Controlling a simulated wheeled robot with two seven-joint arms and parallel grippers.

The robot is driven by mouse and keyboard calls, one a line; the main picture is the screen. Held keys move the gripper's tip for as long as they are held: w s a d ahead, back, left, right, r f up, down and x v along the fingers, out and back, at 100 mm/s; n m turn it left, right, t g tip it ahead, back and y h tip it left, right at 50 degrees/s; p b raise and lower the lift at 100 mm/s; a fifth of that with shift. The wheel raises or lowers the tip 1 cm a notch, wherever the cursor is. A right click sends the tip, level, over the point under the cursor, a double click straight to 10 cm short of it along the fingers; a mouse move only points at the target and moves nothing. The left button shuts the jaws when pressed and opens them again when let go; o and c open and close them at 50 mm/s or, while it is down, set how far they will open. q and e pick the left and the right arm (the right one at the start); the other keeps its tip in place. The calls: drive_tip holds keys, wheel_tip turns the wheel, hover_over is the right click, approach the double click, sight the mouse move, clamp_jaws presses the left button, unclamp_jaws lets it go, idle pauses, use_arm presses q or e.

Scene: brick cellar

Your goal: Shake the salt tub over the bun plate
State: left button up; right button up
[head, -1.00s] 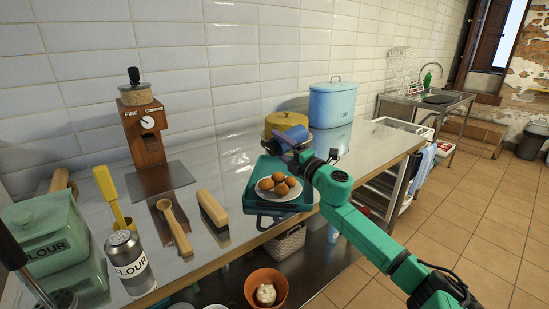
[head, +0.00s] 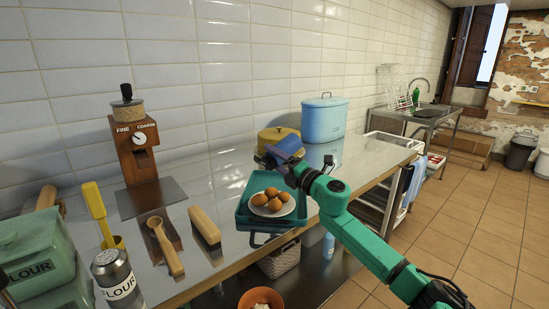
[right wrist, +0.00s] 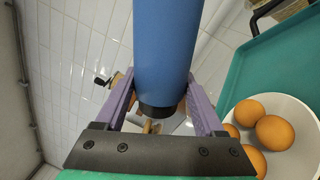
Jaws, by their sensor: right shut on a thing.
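The blue salt tub (head: 288,147) is held in my right gripper (head: 285,161), tilted, above and behind the bun plate in the head view. In the right wrist view the tub (right wrist: 163,50) stands between the purple fingers, its dark end toward the palm. The white bun plate (head: 287,210) carries several brown buns (head: 271,197) and sits on a teal tray (head: 243,211). The plate (right wrist: 300,112) also shows at the right of the wrist view, beside the gripper. I cannot see any salt falling. My left gripper is not in view.
A yellow lidded pot (head: 268,136) and a blue canister (head: 324,120) stand behind the tub. A wooden grinder (head: 139,150), brush (head: 204,226), wooden spoon (head: 165,245), flour can (head: 114,278) and green flour box (head: 35,255) are on the left of the steel counter.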

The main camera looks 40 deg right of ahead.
drive_tip(key=shift+f, duration=0.85)
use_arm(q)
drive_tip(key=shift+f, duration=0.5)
use_arm(e)
drive_tip(key=shift+r, duration=0.2)
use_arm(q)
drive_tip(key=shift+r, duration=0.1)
use_arm(e)
drive_tip(key=shift+r, duration=0.1)
wheel_tip(320, 180, up, 3)
drive_tip(key=p, duration=0.3)
drive_tip(key=shift+w+r, duration=0.1)
wheel_tip(320, 180, down, 4)
drive_tip(key=b, duration=0.2)
drive_tip(key=shift+r+b, duration=0.2)
drive_tip(key=shift+b, duration=0.1)
drive_tip(key=shift+d+f, duration=0.1)
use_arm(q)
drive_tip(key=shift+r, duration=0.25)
use_arm(e)
drive_tip(key=shift+r, duration=0.2)
